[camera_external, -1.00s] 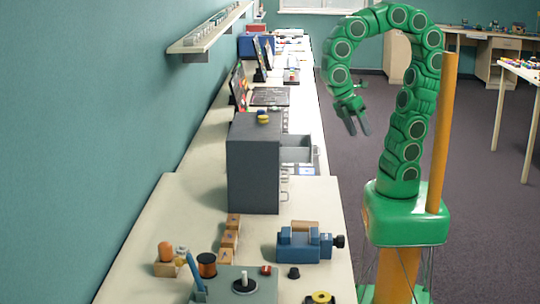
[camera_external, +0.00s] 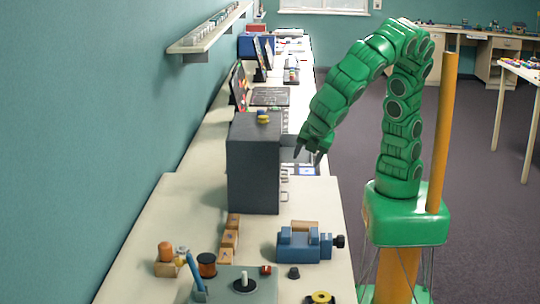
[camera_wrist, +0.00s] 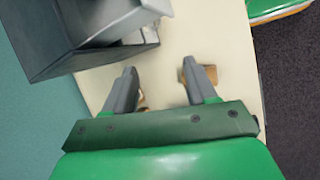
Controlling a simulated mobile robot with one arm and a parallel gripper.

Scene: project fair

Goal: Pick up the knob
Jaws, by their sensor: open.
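A small dark knob-like piece (camera_external: 294,272) stands on the near part of the long bench, right of the grey-green plate; I take it to be the knob. My gripper (camera_external: 307,157) is open and empty, pointing down beside the right side of the grey cabinet, well beyond and above the knob. In the wrist view my gripper (camera_wrist: 160,80) shows its two grey fingers spread apart over the pale bench. I cannot make out the knob in the wrist view.
The grey drawer cabinet (camera_external: 252,165) has an open drawer, partly hidden by my gripper; the cabinet (camera_wrist: 85,35) fills the wrist view's upper left. A blue vise-like device (camera_external: 304,246), wooden blocks (camera_external: 229,238), an orange-topped piece (camera_external: 165,255) and a yellow ring (camera_external: 320,298) stand on the bench.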

